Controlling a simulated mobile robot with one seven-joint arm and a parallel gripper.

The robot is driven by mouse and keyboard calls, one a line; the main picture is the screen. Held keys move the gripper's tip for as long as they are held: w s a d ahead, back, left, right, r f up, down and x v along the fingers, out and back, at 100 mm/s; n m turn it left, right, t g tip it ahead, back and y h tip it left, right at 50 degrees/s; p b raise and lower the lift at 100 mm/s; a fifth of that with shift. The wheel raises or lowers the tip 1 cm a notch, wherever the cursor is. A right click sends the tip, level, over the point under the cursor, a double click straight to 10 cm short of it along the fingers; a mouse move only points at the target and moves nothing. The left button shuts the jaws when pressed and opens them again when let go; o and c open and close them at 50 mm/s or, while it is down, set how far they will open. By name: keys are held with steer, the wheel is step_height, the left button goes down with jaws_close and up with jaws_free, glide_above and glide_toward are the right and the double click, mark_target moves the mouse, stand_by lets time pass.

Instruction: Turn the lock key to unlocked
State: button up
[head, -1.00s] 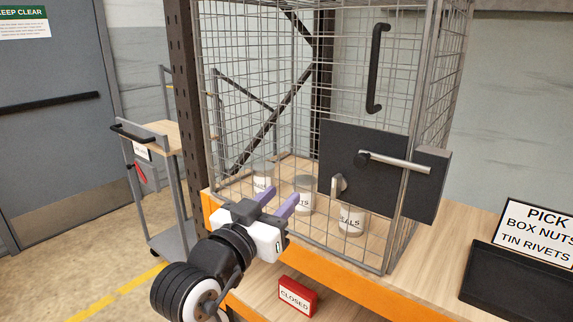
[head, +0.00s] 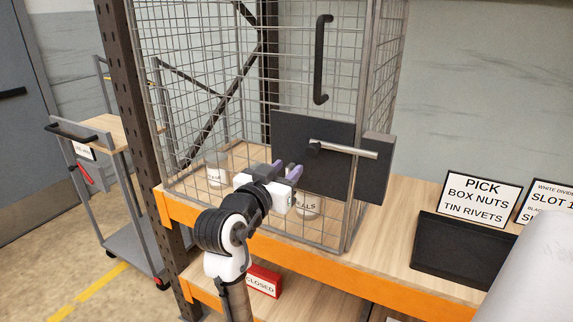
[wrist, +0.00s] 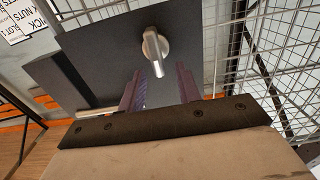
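The lock key is a small silver lever on a round base on the dark lock plate (head: 330,185) of the wire cage door. In the wrist view the key (wrist: 155,50) stands out from the plate (wrist: 98,60), just ahead of my fingertips and roughly between their lines. In the head view my gripper hides the key. My gripper (head: 287,170) is in front of the plate's left part, its two purple fingers pointing at it. In the wrist view my gripper (wrist: 159,82) is open, with a gap between the fingers and nothing visibly held.
A silver bolt bar (head: 345,148) crosses the plate's upper right. A black door handle (head: 321,60) is above. Tins (head: 216,168) stand inside the cage (head: 190,100). A black tray (head: 462,250) and signs are at right; a red "CLOSED" sign (head: 263,281) is below.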

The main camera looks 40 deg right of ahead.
steer(key=shift+w+d, duration=0.25)
steer(key=shift+d, duration=0.25)
jaws_close()
